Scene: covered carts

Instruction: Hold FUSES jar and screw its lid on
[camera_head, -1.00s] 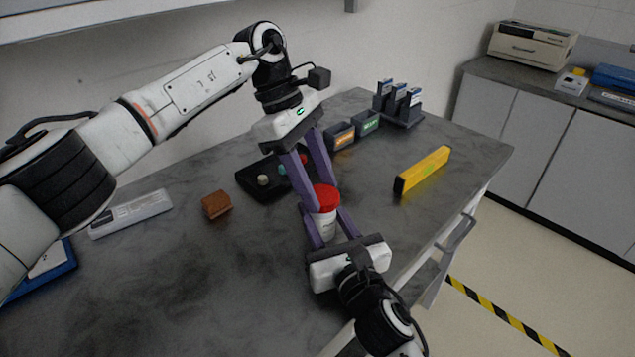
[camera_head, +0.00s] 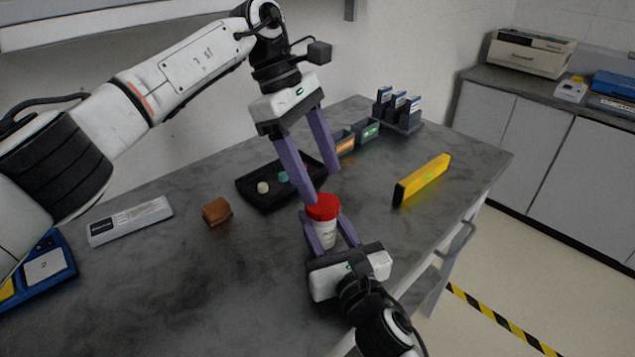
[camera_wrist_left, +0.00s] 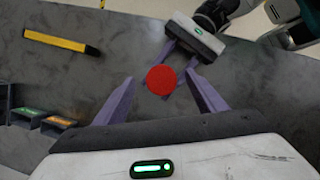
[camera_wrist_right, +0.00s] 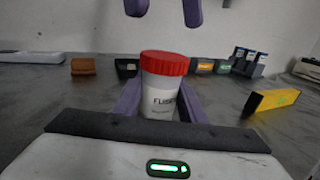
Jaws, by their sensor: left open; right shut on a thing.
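The FUSES jar (camera_head: 325,234) is white and stands upright, with its label partly readable in the right wrist view (camera_wrist_right: 159,100). Its red lid (camera_head: 323,206) sits on top of the jar and looks level. My right gripper (camera_head: 328,236) is shut on the jar's body from the near side. My left gripper (camera_head: 322,185) is open above the lid, its purple fingers apart and not touching it. In the left wrist view the red lid (camera_wrist_left: 161,80) lies between and beyond the open fingers. In the right wrist view the left fingertips show above the lid with a gap.
A black tray (camera_head: 262,200) with small caps lies behind the jar. A brown block (camera_head: 216,211) and a grey-white device (camera_head: 130,221) are to the left. A yellow bar (camera_head: 423,179) lies to the right. Small labelled bins (camera_head: 365,131) stand at the back.

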